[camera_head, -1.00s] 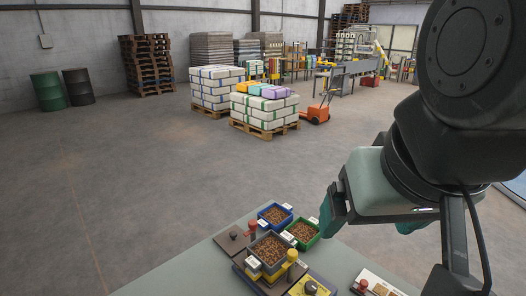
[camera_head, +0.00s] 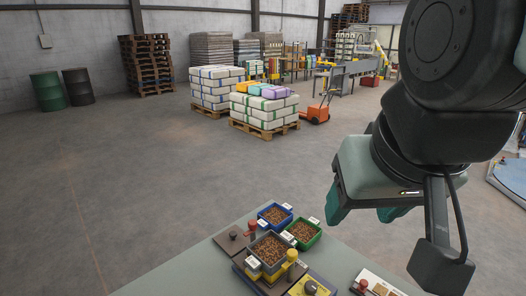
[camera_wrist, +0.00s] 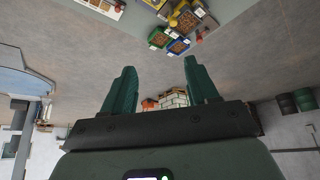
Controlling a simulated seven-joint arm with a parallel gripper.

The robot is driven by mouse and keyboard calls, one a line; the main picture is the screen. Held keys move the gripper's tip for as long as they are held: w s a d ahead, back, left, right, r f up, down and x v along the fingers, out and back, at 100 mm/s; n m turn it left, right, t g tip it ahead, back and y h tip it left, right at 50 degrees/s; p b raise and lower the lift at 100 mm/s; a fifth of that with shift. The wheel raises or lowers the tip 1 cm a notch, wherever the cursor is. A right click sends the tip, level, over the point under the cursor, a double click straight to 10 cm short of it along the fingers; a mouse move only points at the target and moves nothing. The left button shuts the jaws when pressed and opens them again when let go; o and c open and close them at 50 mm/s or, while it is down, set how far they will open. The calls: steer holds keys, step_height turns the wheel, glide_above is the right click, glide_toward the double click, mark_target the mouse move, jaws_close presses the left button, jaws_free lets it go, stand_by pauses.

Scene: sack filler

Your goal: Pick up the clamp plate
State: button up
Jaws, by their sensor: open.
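I cannot tell for sure which part is the clamp plate. A dark flat plate with a knob (camera_head: 232,239) lies at the left of the bench (camera_head: 190,268), and a yellow plate with a black knob (camera_head: 310,289) lies at its front edge of view. My gripper (camera_head: 363,211) is open and empty, above and to the right of these parts, well clear of them. In the wrist view its two teal fingers (camera_wrist: 159,70) stand apart with nothing between them close up; the bench parts show small at the top.
Grey (camera_head: 269,249), blue (camera_head: 274,215) and green (camera_head: 303,232) bins of brown pellets stand close together on the bench. A red-knobbed part (camera_head: 362,284) and a pale card lie at the front right. Bare bench lies left. Pallets of sacks (camera_head: 265,108) stand far off.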

steer(key=w+a+f+n, duration=0.15)
steer(key=w+a, duration=0.25)
steer(key=w, duration=1)
steer(key=n+g+y, duration=0.1)
steer(key=n, duration=0.1)
glide_above(233, 233)
steer(key=s+d, duration=0.1)
steer(key=s, duration=0.1)
step_height(233, 233, down, 36)
steer(key=shift+s+d+r, duration=0.1)
steer(key=shift+r, duration=0.1)
steer(key=x, duration=0.5)
steer(key=shift+a+f, duration=0.3)
steer(key=shift+f, duration=0.05)
jaws_close()
